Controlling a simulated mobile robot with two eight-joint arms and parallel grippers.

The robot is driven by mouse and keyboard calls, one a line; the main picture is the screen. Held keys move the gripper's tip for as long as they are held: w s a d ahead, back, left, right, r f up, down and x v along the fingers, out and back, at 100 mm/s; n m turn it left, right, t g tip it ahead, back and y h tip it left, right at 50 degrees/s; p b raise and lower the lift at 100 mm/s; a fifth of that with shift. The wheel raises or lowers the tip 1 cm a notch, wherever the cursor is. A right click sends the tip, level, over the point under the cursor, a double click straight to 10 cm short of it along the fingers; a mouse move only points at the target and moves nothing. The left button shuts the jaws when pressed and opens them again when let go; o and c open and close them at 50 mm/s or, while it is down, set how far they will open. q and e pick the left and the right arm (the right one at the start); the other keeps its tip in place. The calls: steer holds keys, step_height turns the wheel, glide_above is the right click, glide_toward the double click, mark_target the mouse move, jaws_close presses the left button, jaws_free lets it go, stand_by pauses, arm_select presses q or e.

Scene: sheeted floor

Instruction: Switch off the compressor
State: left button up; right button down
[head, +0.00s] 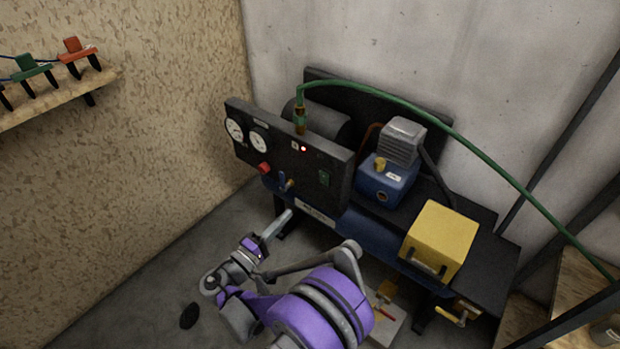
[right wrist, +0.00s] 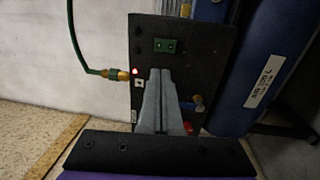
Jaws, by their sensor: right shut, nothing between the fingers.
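The compressor has a black panel (head: 232,112) with two round gauges (head: 258,141), a lit red lamp (head: 303,149), a small white switch (head: 294,146), a red knob (head: 264,168), a green fitting (head: 323,178) and a blue-handled valve (head: 283,181). In the right wrist view the panel (right wrist: 145,30) appears turned, with the lamp (right wrist: 135,71) lit and the white switch (right wrist: 139,83) left of the fingers. My right gripper (head: 287,216) is shut and empty, below and in front of the panel. Its fingers (right wrist: 160,72) hide part of the panel. My left gripper is not in view.
A blue tank (right wrist: 255,60) lies under the panel. A green hose (head: 450,130) runs from the panel across to the right. A yellow box (head: 440,238) stands at the right. A wooden shelf (head: 100,85) with clamps is on the left wall.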

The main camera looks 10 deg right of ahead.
mark_target(323, 175)
steer(key=shift+s+r, duration=0.1)
steer(key=shift+s, duration=0.05)
steer(key=b+x, duration=0.1)
steer(key=x, duration=1.2)
steer(key=shift+w+d, duration=0.25)
steer(key=shift+d, duration=0.05)
steer(key=shift+w+d, duration=0.1)
steer(key=shift+r, duration=0.1)
steer(key=shift+w+d+r, duration=0.15)
steer(key=shift+d, duration=0.05)
steer(key=shift+a, duration=0.1)
